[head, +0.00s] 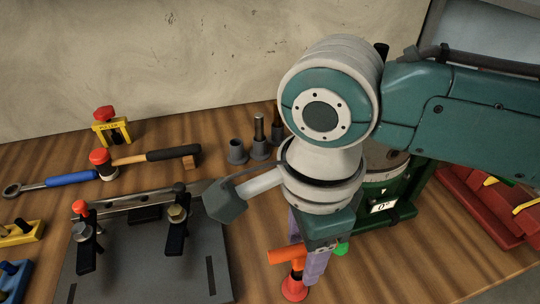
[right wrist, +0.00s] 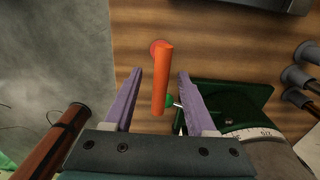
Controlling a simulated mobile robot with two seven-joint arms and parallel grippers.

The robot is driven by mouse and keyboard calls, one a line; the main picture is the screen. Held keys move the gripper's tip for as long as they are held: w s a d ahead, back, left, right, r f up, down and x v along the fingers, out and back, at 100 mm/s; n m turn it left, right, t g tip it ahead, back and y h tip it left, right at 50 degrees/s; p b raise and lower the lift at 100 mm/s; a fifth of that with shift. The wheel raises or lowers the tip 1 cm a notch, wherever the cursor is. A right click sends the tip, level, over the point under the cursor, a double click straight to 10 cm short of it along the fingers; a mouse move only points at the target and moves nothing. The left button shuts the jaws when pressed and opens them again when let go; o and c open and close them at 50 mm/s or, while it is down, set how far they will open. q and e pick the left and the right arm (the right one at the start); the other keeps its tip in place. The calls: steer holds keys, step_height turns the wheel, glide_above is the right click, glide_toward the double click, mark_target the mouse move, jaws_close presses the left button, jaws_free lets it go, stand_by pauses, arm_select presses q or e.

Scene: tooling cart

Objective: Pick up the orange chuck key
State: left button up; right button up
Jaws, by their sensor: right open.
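The orange chuck key (head: 286,256) stands upright on the wooden bench, its cross bar on top and its round foot below. It also shows in the right wrist view (right wrist: 162,80), with the bar between the two fingers. My right gripper (head: 305,258) is open, with its purple fingers pointing down at the key. In the right wrist view the gripper (right wrist: 160,74) has one finger on each side of the bar, with a gap on both sides. My left gripper is out of view.
A green device with a dial (head: 384,200) and a green knob (head: 342,248) stands close right of the key. A dark grey plate with clamps (head: 145,265) lies to the left. Grey holders (head: 237,152) stand behind. A red tray (head: 480,215) is at the right.

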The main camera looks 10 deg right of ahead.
steer(key=shift+f, duration=0.5)
steer(key=shift+c, duration=0.2)
jaws_close()
stand_by(0.9)
